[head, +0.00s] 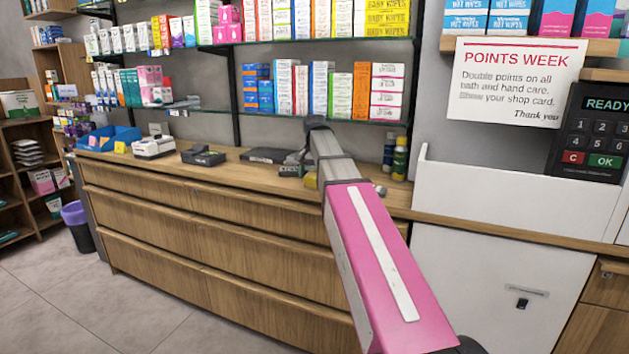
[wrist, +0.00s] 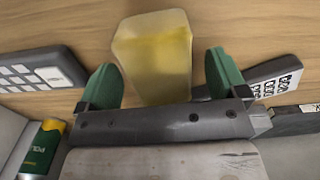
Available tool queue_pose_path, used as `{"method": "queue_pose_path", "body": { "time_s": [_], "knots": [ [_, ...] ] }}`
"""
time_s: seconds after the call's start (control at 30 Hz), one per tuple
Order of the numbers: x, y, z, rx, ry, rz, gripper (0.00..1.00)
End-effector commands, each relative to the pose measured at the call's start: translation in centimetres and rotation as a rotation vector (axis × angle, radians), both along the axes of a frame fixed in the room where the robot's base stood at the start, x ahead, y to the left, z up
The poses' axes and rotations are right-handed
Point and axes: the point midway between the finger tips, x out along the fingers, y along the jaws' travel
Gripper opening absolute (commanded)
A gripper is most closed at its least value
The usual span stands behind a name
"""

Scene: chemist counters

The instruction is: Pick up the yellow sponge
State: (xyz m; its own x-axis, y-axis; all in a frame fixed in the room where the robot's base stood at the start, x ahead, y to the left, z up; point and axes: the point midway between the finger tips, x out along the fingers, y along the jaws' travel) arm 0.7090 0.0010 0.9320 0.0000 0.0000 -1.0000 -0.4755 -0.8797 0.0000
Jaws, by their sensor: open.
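The yellow sponge (wrist: 153,55) lies on the wooden counter in the wrist view, a pale yellow block. My gripper (wrist: 162,68) is open, with one green finger on each side of the sponge. Gaps show between the sponge and both fingers, and its near end reaches close to the gripper body. In the head view, a small yellow patch (head: 311,180) beside my arm appears to be the sponge. My arm hides much of that spot, and the fingers are hard to make out there.
In the head view, stocked shelves (head: 290,112) hang above the wooden counter (head: 240,176). A white panel (head: 500,205) stands right.

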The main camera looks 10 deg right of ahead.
Motion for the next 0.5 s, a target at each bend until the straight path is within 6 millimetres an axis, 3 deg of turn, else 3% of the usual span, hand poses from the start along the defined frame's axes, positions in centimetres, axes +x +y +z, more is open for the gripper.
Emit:
{"method": "queue_pose_path", "body": {
  "time_s": [0.3, 0.47, 0.5],
  "knots": [
    [0.0, 0.01, -0.93, 0.0, 0.0, 0.0, 0.92],
    [0.0, 0.02, -0.92, 0.0, 0.0, 0.0, 0.39],
    [0.0, 0.02, -0.91, 0.0, 0.0, 0.0, 0.39]
  ]
}}
